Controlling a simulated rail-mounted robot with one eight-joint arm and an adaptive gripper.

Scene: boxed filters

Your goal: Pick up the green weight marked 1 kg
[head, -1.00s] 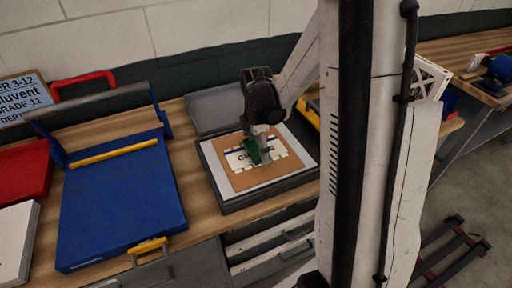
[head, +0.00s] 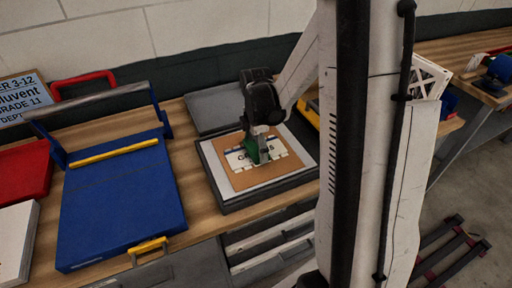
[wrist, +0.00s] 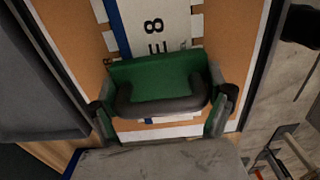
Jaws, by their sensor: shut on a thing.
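The green weight (wrist: 158,77) fills the middle of the wrist view, with a dark grey rounded part at its near side. My gripper (wrist: 162,112) has its two fingers at the left and right ends of the weight and is shut on it. In the head view the green weight (head: 251,150) shows at the end of my gripper (head: 258,148), above a brown board with a white printed label. The 1 kg marking is not readable. I cannot tell whether the weight touches the board beneath.
The brown board (head: 236,180) lies on a white sheet in a dark grey open case (head: 240,203). A blue case (head: 120,205) with a yellow bar lies left of it. A red tray (head: 22,173) stands at the far left. Bare wooden benchtop (head: 198,205) lies between the cases.

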